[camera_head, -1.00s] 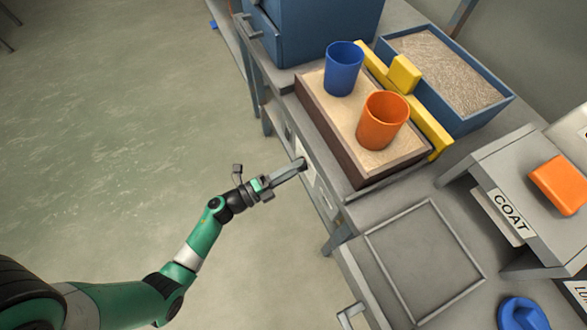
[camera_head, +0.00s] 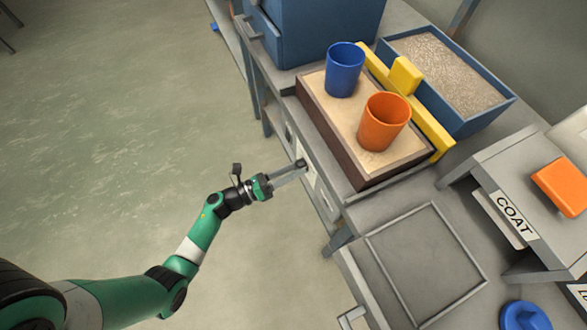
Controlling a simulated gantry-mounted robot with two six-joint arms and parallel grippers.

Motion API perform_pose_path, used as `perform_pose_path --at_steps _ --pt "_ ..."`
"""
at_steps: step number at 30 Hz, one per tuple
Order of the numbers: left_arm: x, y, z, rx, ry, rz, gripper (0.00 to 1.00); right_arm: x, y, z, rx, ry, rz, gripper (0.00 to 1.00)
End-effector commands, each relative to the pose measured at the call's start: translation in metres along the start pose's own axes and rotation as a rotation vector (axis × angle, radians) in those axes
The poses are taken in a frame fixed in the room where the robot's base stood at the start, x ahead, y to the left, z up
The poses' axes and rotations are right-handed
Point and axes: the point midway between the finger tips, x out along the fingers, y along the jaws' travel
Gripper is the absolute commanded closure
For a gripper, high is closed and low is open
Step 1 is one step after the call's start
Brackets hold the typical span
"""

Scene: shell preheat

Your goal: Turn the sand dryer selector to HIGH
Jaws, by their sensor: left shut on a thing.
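My left gripper (camera_head: 299,165) reaches from the left to the pale front panel (camera_head: 308,172) below the wooden sand tray. Its fingers are shut on a small dark selector knob (camera_head: 301,162) at that panel. The fingers hide most of the knob, and its setting and any HIGH mark are too small to read. My right gripper is not in view.
A blue cup (camera_head: 343,72) and an orange cup (camera_head: 384,122) stand on the sand tray (camera_head: 335,135). A yellow bar (camera_head: 430,125) and blue sand bin (camera_head: 480,115) lie behind. An empty framed tray (camera_head: 425,262) is nearer; open floor lies left.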

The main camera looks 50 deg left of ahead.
Motion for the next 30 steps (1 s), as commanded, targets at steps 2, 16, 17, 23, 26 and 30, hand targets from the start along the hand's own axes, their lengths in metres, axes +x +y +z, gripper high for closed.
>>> perform_pose_path --at_steps 2,16,17,23,26,30 --pt "0.0001 0.0001 0.0007 0.029 0.001 -0.004 1.0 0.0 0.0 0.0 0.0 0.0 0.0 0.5" --pt "0.0002 0.0 0.0007 0.085 0.005 -0.01 1.0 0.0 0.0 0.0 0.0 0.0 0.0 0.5" --pt "0.0002 0.0 0.0007 0.085 0.005 -0.01 1.0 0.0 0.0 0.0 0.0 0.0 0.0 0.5" --pt "0.0002 -0.0001 0.0007 0.084 0.005 -0.01 0.41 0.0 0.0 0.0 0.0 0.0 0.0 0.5" --pt "0.0002 0.0 0.0006 0.084 0.005 -0.01 0.23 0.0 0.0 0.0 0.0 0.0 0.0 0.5" --pt "0.0002 0.0001 0.0005 0.083 0.005 -0.009 0.2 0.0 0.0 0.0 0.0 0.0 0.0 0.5"
